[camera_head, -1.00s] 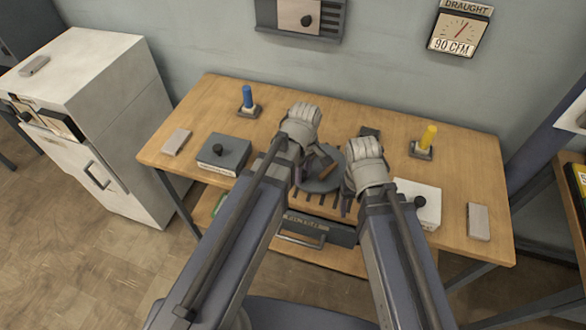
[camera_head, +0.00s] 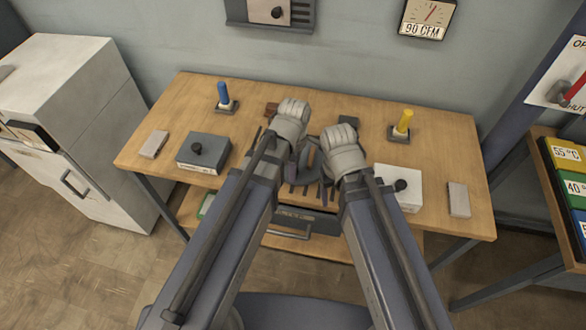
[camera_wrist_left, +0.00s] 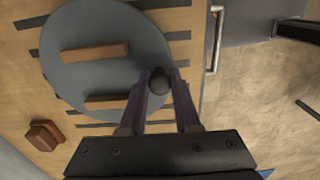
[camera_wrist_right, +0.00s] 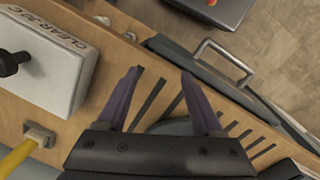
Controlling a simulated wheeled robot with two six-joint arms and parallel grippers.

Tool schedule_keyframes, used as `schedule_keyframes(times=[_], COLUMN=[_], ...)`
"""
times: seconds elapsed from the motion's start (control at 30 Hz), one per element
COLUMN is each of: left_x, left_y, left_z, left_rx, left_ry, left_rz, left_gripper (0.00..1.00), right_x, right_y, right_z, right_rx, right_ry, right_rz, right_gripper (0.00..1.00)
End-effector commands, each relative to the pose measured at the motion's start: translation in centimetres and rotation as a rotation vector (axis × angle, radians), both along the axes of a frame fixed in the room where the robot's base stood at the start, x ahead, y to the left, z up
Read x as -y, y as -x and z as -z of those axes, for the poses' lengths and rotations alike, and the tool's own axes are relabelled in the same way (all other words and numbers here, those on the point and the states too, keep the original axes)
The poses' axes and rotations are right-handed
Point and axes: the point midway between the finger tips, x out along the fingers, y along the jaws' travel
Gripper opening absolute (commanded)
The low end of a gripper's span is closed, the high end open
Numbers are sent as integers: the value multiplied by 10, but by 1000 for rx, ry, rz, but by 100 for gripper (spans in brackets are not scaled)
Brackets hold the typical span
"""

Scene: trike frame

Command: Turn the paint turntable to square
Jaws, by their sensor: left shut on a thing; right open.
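The paint turntable (camera_wrist_left: 100,77) is a round grey-blue disc on the bench, with two wooden strips (camera_wrist_left: 95,53) on top. In the left wrist view the strips look roughly parallel to the dark slots around the disc. My left gripper (camera_wrist_left: 160,82) is shut on a dark round knob (camera_wrist_left: 158,86) at the disc's edge. In the head view my arms hide most of the disc. My right gripper (camera_wrist_right: 161,77) is open and empty, pointing at the slotted bench beside the disc, whose grey edge (camera_wrist_right: 176,127) shows behind its fingers.
A small brown block (camera_wrist_left: 44,134) lies beside the disc. A grey box with a knob (camera_head: 204,152) and a blue peg (camera_head: 223,93) stand left; a white box (camera_wrist_right: 45,65) and yellow peg (camera_head: 404,122) stand right. A drawer handle (camera_wrist_right: 222,60) juts from the front.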

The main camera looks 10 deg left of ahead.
Motion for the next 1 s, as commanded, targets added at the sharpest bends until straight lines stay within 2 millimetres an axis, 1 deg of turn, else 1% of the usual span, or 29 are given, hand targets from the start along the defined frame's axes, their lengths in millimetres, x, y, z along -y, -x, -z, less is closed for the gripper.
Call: schedule_keyframes(times=[0.27,0.3,0.5,0.57,0.87,1.0], left_x=[0,0,0,0,0,0], left_y=[1,1,0,0,0,0], left_z=[0,0,0,0,-1,-8], left_rx=[-1,-1,-1,-1,0,0], left_ry=[1,1,1,1,0,0], left_rz=[0,1,1,1,1,1], left_gripper=[0,33,56,61,61,61], right_x=[0,0,0,0,0,0], right_y=[0,0,0,0,0,0], right_z=[0,0,0,0,-1,-8], right_rx=[0,0,0,0,0,0], right_ry=[0,0,0,0,0,0], right_rz=[0,0,0,0,0,0], right_gripper=[68,68,68,68,68,68])
